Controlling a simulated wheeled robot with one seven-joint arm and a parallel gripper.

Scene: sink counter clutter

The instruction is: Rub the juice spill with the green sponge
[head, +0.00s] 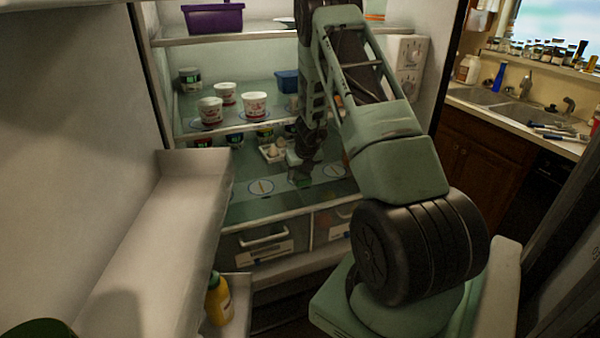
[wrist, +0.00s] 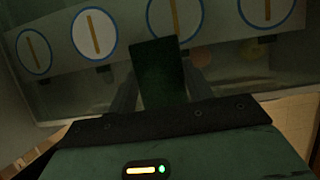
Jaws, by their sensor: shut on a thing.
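My gripper (head: 303,170) reaches into an open fridge, low over the glass shelf above the drawers. It is shut on the green sponge (head: 300,181). In the wrist view the sponge (wrist: 160,72) is a dark green block between the two fingers of my gripper (wrist: 162,92). The sponge is at the shelf's front part, by a row of round blue-rimmed marks (head: 261,187). I cannot tell whether it touches the glass. I cannot make out the juice spill in either view; the sponge and arm hide part of the shelf.
An egg tray (head: 272,152) sits behind the sponge on the same shelf. White tubs (head: 254,105) and a blue container (head: 287,81) stand on the shelf above. The open fridge door (head: 180,215) is on the left, with a yellow bottle (head: 217,300) low in it.

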